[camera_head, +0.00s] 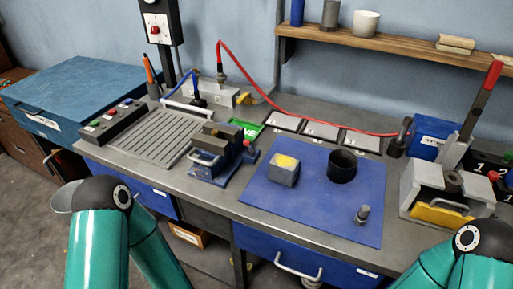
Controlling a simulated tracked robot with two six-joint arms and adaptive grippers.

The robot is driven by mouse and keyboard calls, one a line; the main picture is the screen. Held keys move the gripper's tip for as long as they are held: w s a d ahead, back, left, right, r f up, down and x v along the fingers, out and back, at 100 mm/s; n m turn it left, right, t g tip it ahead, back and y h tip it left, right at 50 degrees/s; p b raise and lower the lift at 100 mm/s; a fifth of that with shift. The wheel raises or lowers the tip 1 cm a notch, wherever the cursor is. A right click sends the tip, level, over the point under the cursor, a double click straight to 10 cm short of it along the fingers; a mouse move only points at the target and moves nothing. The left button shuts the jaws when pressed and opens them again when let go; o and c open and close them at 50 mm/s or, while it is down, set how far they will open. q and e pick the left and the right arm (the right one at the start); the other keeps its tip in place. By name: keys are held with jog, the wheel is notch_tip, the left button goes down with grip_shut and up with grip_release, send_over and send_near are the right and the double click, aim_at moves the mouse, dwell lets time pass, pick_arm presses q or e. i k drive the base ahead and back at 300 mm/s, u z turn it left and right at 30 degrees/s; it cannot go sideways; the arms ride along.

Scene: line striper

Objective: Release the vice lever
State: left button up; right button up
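A small blue vice (216,160) with grey jaws stands on the grey workbench, left of the blue mat. A short bar with a dark red end (247,144) sticks out at its right side, and a pale handle-like bar shows on its front; I cannot tell which is its lever. Whether the jaws hold anything is too small to tell. A taller lever with a red grip (493,75) rises from a grey fixture (410,188) at the right. Only teal links of my two arms show at the bottom left and bottom right. Neither gripper is in view.
The blue mat (320,213) bears a grey block with a yellow top (284,169), a black cup (342,166) and a small metal bolt-like piece (362,214). A slotted plate (157,136) lies left of the vice. A red hose (290,113) crosses the back.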

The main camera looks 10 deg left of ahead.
aim_at(246, 142)
jog(key=z, duration=0.95)
jog(key=k, duration=1.35)
jog(key=u, duration=0.55)
jog(key=i, duration=1)
jog(key=z, duration=0.05)
